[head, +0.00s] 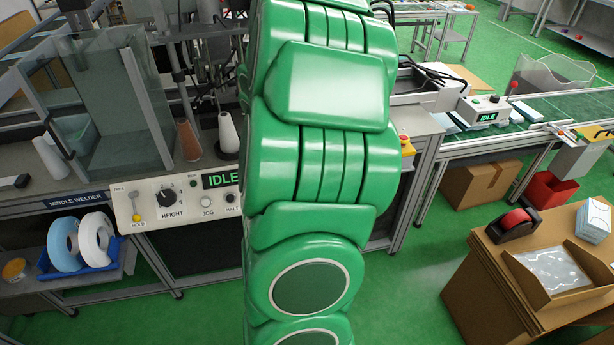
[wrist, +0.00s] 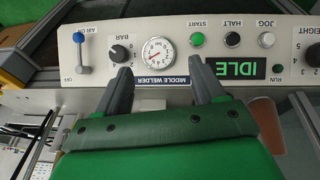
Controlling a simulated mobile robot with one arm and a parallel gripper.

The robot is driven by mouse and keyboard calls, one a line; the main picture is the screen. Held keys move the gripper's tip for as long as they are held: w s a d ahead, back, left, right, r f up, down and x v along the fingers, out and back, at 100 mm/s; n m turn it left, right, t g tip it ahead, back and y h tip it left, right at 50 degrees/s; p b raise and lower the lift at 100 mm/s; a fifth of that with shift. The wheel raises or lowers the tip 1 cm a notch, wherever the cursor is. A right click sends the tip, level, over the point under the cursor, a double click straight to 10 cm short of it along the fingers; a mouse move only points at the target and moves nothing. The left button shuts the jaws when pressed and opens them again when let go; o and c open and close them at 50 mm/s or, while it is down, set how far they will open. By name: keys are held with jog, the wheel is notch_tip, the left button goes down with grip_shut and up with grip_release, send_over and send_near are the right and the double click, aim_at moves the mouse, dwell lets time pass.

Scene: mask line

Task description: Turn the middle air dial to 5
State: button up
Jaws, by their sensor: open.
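The air dial (wrist: 122,53), a black knob labelled BAR with small numbers around it, is on the white middle welder panel (wrist: 205,22) in the wrist view. Its pointer setting is too small to read surely. A round pressure gauge (wrist: 158,51) is just right of it. My gripper (wrist: 160,82) is open and empty, its two dark fingers apart, below the gauge in the picture. The left fingertip is close below the dial; contact cannot be told. In the head view my green arm hides this part of the panel and the gripper.
A blue-tipped air lever (wrist: 80,52) stands left of the dial. Start (wrist: 197,40), halt (wrist: 232,40) and jog (wrist: 267,40) buttons and an IDLE display (wrist: 235,68) are to the right. The height dial (head: 167,196) shows on the panel's left end in the head view.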

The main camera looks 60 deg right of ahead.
jog(key=s+d+f+m+t, duration=0.1)
jog(key=s+d+f, duration=0.15)
jog(key=d, duration=0.25)
jog(key=s+d+f+m, duration=0.1)
jog(key=d+f, duration=0.3)
jog(key=d, duration=0.2)
jog(key=shift+h, duration=0.4)
jog(key=shift+x, duration=3.6)
jog(key=shift+s, duration=0.1)
jog(key=c, duration=1)
jog(key=shift+c, duration=0.2)
